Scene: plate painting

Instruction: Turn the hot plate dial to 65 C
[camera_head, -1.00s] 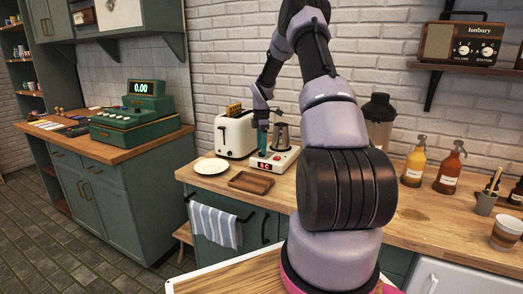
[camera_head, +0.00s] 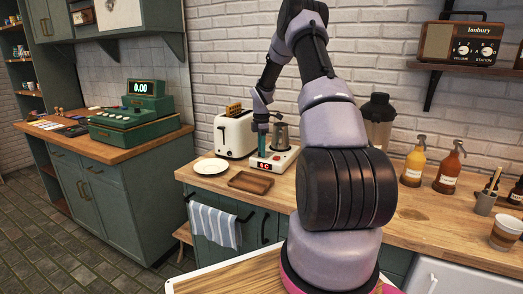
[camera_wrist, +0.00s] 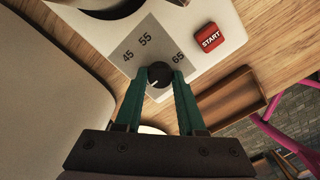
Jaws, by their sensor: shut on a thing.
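A short white mark shows on the dial's lower left side, away from the 65. My gripper (camera_wrist: 160,78) has its two teal fingers shut on the dial, one on each side. In the head view, the gripper (camera_head: 262,147) points down at the hot plate.
A red START button (camera_wrist: 207,38) is near the dial. A wooden tray (camera_head: 251,181) and a white plate (camera_head: 211,166) lie in front on the counter. A toaster (camera_head: 236,134) stands to the left, and a dark-lidded jar (camera_head: 379,112) is behind my arm.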

